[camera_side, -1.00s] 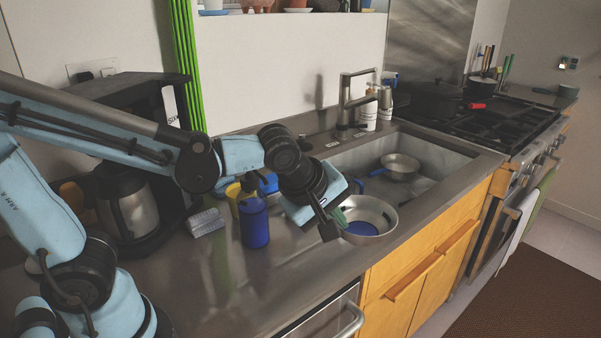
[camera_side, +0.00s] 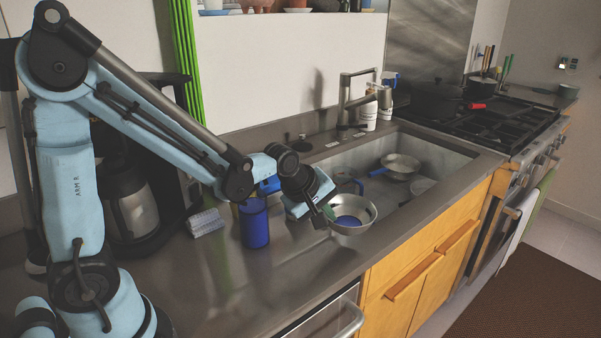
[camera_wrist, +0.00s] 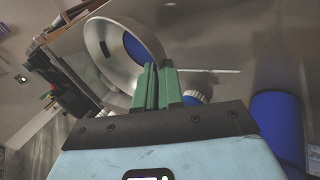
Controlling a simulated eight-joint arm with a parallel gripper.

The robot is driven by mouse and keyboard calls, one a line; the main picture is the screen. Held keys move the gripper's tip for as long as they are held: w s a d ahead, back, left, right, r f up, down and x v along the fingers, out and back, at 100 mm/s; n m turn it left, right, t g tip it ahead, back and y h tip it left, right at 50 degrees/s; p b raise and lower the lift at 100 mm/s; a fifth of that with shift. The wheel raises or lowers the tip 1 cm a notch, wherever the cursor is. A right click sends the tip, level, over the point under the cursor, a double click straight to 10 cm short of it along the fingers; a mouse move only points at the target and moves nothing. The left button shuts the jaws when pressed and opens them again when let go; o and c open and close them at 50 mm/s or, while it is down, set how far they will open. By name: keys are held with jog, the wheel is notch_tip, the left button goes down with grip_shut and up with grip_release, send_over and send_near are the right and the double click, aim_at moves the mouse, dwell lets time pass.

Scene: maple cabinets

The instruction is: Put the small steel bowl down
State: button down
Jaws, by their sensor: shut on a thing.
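The small steel bowl (camera_side: 352,229) has a round blue patch inside its base. My gripper (camera_side: 329,213) is shut on the left part of its rim. In the wrist view the two green fingers (camera_wrist: 158,84) pinch the near rim of the bowl (camera_wrist: 113,62), which looks tilted in that view. In the side view the bowl is at the left end of the sink, near the counter's front. I cannot tell whether its base touches the counter.
A blue cup (camera_side: 254,224) stands on the counter left of the bowl. The sink (camera_side: 440,160) holds a pan with a blue handle (camera_side: 401,166) and a dark mug (camera_side: 343,178). A folded cloth (camera_side: 206,222) lies further left. The front counter (camera_side: 285,285) is clear.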

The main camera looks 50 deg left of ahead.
jog(key=shift+f, duration=2)
jog(key=c, duration=1.3)
grip_release()
jog(key=shift+f, duration=0.15)
jog(key=shift+o, duration=0.2)
jog(key=s+r+m, duration=1.1)
jog(key=s+m, duration=0.2)
jog(key=m, duration=0.2)
jog(key=shift+s+d+r+m+t, duration=0.15)
jog(key=shift+d+m+t, duration=0.05)
jog(key=shift+m+t, duration=0.1)
